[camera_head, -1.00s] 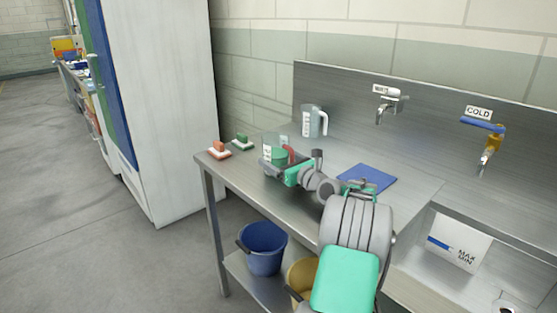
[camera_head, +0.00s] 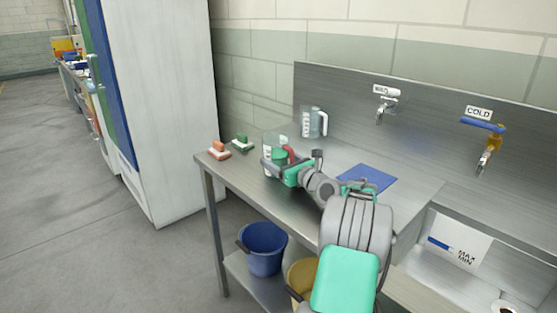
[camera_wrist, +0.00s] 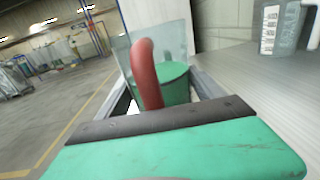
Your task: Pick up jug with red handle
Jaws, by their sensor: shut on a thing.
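The jug with the red handle (camera_head: 270,145) is a clear jug at the left part of the steel counter, with green showing at my gripper. My gripper (camera_head: 277,158) is at its right side, shut on the red handle. In the wrist view the red handle (camera_wrist: 146,72) rises between the fingers, with the clear jug wall (camera_wrist: 120,48) and a round green thing behind it. The jug looks upright. My gripper hides its lower part, so I cannot tell whether its base touches the counter.
A second clear jug with a grey handle (camera_head: 312,122) stands behind, near the wall. An orange brush (camera_head: 219,152) and a green brush (camera_head: 242,141) lie left. A blue cloth (camera_head: 367,178) lies right. Blue bucket (camera_head: 264,250) and yellow bucket (camera_head: 301,273) sit below. A tall white cabinet (camera_head: 165,100) stands left.

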